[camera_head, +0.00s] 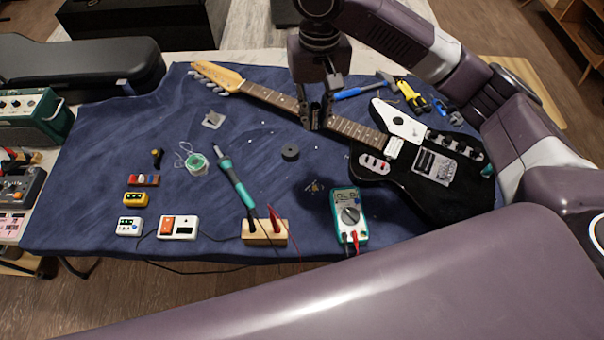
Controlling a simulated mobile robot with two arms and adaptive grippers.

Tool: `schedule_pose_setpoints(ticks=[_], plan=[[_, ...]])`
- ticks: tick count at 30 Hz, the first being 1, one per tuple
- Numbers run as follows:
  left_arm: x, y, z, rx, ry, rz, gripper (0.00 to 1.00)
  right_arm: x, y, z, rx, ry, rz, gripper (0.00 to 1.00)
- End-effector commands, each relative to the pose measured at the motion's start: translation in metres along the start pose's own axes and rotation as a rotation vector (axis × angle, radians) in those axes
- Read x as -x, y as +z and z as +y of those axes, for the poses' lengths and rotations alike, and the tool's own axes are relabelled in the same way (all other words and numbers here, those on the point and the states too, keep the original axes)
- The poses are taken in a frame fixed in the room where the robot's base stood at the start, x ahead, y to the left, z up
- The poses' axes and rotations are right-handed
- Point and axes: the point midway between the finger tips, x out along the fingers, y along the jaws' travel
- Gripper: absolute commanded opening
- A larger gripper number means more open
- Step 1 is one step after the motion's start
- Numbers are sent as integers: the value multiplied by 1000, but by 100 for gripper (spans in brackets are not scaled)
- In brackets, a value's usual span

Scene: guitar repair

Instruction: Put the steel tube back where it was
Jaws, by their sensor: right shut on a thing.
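My right gripper (316,122) points down over the neck of the black electric guitar (432,190). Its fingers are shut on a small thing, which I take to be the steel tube. The fingers hide most of it, so its shape and tilt are unclear. I cannot tell whether it touches the neck. No other steel tube shows clearly on the blue cloth (110,185). My left gripper is not in view.
A dark round piece (290,152), a solder spool (196,163), a soldering iron (236,183) in its wooden stand (264,238) and a multimeter (348,214) lie near the middle. A hammer (365,89) and pliers (412,97) lie behind the guitar.

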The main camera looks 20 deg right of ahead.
Motion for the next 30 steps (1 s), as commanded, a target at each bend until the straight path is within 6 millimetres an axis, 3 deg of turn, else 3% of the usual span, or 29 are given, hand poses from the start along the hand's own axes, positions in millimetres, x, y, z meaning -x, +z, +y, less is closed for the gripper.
schedule_pose_setpoints(ticks=[1,4,8,14,21,30], plan=[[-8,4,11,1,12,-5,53,-12,-8,-6,-9,-3,-4,0],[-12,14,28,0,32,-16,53,-23,-19,-10,-19,-2,-3,0],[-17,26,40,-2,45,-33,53,-44,-23,-12,-23,0,-5,0],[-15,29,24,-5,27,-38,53,-92,-23,-10,-25,3,-4,0],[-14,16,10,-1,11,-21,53,-153,-23,-10,-25,3,-2,0],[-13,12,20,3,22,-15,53,-186,-24,-11,-24,1,1,0]])
